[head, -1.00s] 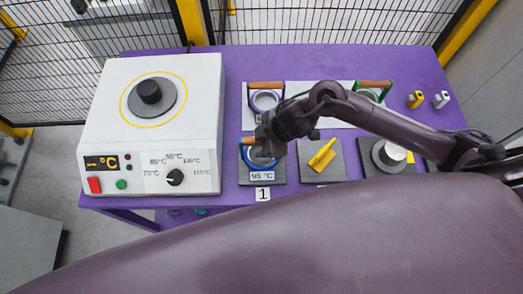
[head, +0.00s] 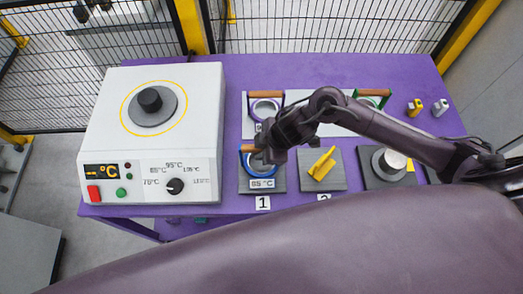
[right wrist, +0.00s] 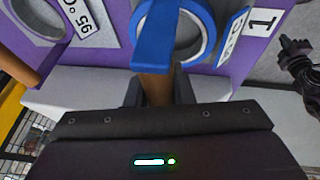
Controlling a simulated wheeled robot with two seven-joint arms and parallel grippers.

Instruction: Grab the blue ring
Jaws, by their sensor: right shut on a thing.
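The blue ring (head: 262,174) sits on a dark square pad behind the number 1 tag, with a label in front of it. Its blue bracket (right wrist: 150,45) carries a wooden handle (right wrist: 157,88). My right gripper (head: 259,156) is over the ring and hides part of it in the head view. In the right wrist view my right gripper (right wrist: 157,94) has a finger on each side of the wooden handle and is shut on it. A dark jointed part (right wrist: 300,62) at the right edge of that view may be my left gripper; its jaws are unclear.
The white heater box (head: 155,135) stands left of the ring. Behind it, a purple-rimmed ring (head: 264,107) and a green-handled ring (head: 372,102) stand on a pale plate. A yellow piece (head: 321,165) on a pad is close to the right. My arm passes over the table.

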